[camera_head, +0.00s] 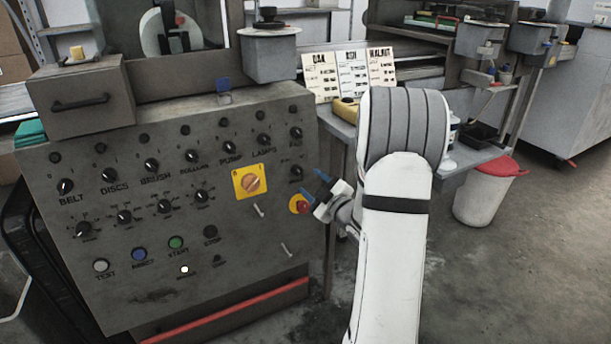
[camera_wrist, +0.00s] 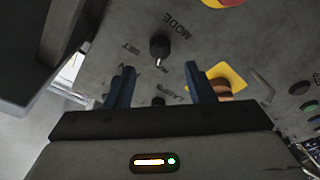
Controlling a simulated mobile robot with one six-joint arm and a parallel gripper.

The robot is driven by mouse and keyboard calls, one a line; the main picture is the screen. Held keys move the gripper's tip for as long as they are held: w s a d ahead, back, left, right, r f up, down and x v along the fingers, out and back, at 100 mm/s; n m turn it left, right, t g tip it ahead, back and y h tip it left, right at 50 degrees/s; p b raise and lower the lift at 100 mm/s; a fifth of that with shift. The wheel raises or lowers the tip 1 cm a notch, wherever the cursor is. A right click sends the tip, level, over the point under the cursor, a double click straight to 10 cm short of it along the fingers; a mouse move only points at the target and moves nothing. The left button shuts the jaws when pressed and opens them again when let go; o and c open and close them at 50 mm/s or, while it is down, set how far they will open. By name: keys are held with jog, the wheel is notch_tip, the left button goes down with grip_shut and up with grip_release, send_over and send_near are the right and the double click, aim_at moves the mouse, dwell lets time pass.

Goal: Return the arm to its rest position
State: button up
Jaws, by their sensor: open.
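My arm (camera_head: 396,230) reaches up from the bottom of the head view, bent at a large grey joint. My gripper (camera_head: 320,190) is at the right edge of the grey control panel (camera_head: 150,285), near the red emergency button (camera_head: 299,204). In the wrist view my gripper (camera_wrist: 160,85) has its two blue fingers apart with nothing between them. The panel face lies beyond the fingers, with the MODE knob (camera_wrist: 159,47) and the yellow-backed rotary switch (camera_wrist: 222,80) showing. I cannot tell whether a finger touches the panel.
A grey bench with three sample cards (camera_head: 350,72) stands behind my arm. A white bin with a red lid (camera_head: 486,190) stands on the floor to the right. A grey box with a handle (camera_head: 80,102) sits atop the panel's left. The floor at lower right is clear.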

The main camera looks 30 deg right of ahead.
jog(key=shift+s+d, duration=0.15)
jog(key=shift+s, duration=0.85)
